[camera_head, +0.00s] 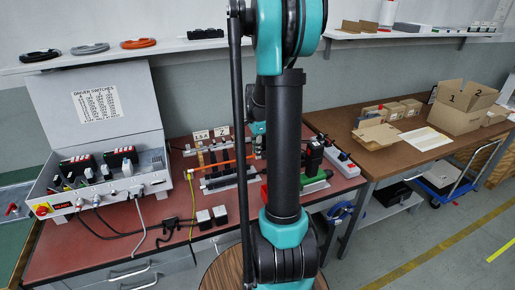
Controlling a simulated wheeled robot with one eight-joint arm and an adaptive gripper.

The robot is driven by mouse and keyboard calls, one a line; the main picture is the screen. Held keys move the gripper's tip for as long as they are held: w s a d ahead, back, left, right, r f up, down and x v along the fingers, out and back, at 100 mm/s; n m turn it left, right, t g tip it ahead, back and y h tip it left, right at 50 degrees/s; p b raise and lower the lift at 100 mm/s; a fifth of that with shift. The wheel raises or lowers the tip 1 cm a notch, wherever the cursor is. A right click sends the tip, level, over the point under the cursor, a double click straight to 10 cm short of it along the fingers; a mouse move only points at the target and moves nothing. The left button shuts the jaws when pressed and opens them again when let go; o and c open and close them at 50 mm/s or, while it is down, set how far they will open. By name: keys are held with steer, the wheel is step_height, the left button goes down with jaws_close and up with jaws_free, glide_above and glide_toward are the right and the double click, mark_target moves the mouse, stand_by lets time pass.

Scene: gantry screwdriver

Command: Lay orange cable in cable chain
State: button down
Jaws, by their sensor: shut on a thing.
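A straight orange cable-like length (226,163) runs over the work table, rising slightly from left to right. Its right end reaches my gripper (258,145), which is small and mostly hidden behind my arm. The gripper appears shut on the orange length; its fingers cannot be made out. A dark strip on a grey rail (222,184) lies just in front of the orange length and may be the cable chain. I cannot tell whether the orange length touches it. A coiled orange cable (138,43) lies on the wall shelf.
A control box with an open lid (100,105) stands at the left of the red-brown table (100,245). Dark posts and a green unit (315,180) stand right of my arm. Cardboard boxes (462,105) sit on the right table. Leads cross the table's front.

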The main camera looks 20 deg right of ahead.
steer(key=shift+f, duration=2.3)
steer(key=c, duration=1.4)
jaws_free()
steer(key=shift+o, duration=0.2)
step_height(320, 180, up, 12)
